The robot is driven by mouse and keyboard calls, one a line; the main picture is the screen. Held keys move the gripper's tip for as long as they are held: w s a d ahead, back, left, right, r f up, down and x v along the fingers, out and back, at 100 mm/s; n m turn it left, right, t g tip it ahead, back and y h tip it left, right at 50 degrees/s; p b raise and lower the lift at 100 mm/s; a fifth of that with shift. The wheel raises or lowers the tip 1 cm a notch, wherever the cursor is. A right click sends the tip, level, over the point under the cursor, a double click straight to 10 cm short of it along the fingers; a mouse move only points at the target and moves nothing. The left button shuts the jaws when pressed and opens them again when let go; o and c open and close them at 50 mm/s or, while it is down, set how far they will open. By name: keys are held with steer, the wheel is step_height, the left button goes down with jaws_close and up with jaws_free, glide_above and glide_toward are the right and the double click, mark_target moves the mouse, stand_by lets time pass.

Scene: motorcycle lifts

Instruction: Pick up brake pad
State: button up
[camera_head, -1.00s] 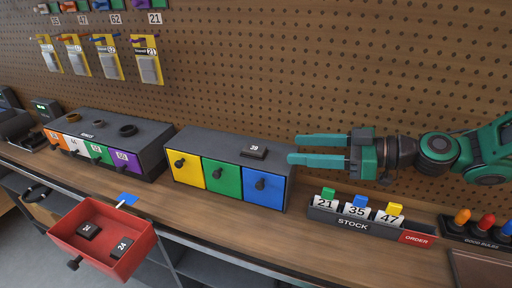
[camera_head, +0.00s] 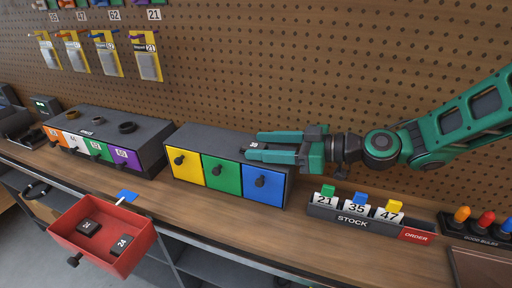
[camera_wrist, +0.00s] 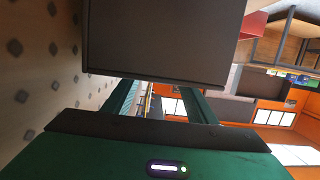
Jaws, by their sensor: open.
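A dark brake pad (camera_head: 258,146) with a white number label, mostly hidden by my fingers, lies on top of the grey drawer cabinet (camera_head: 205,138). In the head view my gripper (camera_head: 252,145) is open, its two green fingers reaching left, one on each side of this pad. Contact cannot be made out. In the wrist view a large dark block (camera_wrist: 165,40) covers the fingertips; I cannot tell which thing it is. Two more dark brake pads, a left one (camera_head: 88,228) and a right one labelled 24 (camera_head: 121,244), lie in the open red drawer (camera_head: 75,243).
The cabinet has yellow, green and blue drawers. A stock tray (camera_head: 352,221) with number cards stands at right, bulbs (camera_head: 487,221) beyond it. A second drawer unit (camera_head: 105,126) with rings on top stands at left. Pegboard rises behind.

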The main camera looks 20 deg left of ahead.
mark_target(265, 147)
steer(key=c, duration=1.1)
steer(key=shift+r, duration=0.15)
steer(key=shift+r, duration=0.65)
step_height(265, 147, up, 3)
steer(key=shift+f, duration=0.15)
steer(key=s+a+r, duration=0.6)
steer(key=s+a, duration=0.2)
steer(key=shift+s+a+r, duration=0.15)
steer(key=shift+r, duration=0.2)
